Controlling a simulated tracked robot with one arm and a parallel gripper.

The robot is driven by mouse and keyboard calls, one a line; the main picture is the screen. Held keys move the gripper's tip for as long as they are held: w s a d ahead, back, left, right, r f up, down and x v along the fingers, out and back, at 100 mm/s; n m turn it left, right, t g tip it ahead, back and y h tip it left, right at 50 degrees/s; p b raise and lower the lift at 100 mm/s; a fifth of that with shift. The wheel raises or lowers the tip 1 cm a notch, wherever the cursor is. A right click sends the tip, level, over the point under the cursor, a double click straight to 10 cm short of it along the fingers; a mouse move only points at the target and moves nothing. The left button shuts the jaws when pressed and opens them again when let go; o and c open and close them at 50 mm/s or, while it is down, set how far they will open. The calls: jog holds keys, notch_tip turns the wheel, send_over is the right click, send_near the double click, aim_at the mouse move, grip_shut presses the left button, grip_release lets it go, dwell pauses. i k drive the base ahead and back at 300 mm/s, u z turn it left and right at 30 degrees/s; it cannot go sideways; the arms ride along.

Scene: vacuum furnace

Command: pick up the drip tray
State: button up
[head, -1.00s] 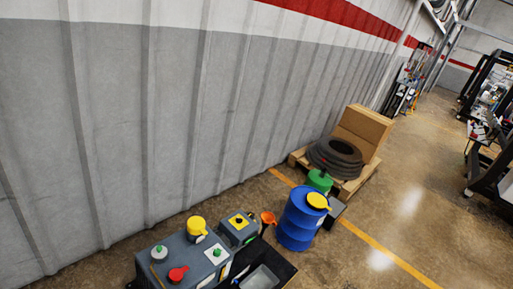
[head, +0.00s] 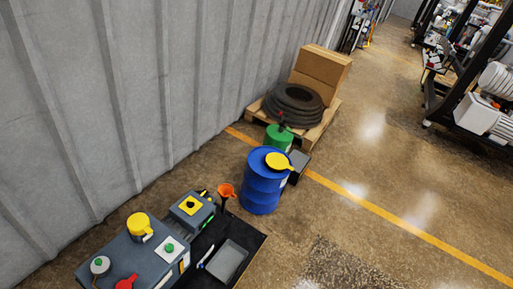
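A grey, shallow rectangular tray that looks like the drip tray (head: 228,261) lies on a black mat (head: 255,241) on the floor, at the bottom centre of the head view. It sits to the right of a grey machine and in front of a blue drum. A thin light-coloured item lies just left of the tray. My gripper does not show in this view.
The grey machine (head: 122,262) with coloured caps and a smaller grey box (head: 191,210) stand left of the tray. An orange funnel (head: 227,191) and the blue drum (head: 262,185) stand behind it. Open floor lies right.

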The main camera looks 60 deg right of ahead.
aim_at(229, 261)
jog(key=z, duration=1.65)
jog(key=i, duration=1.05)
jog(key=u, duration=0.05)
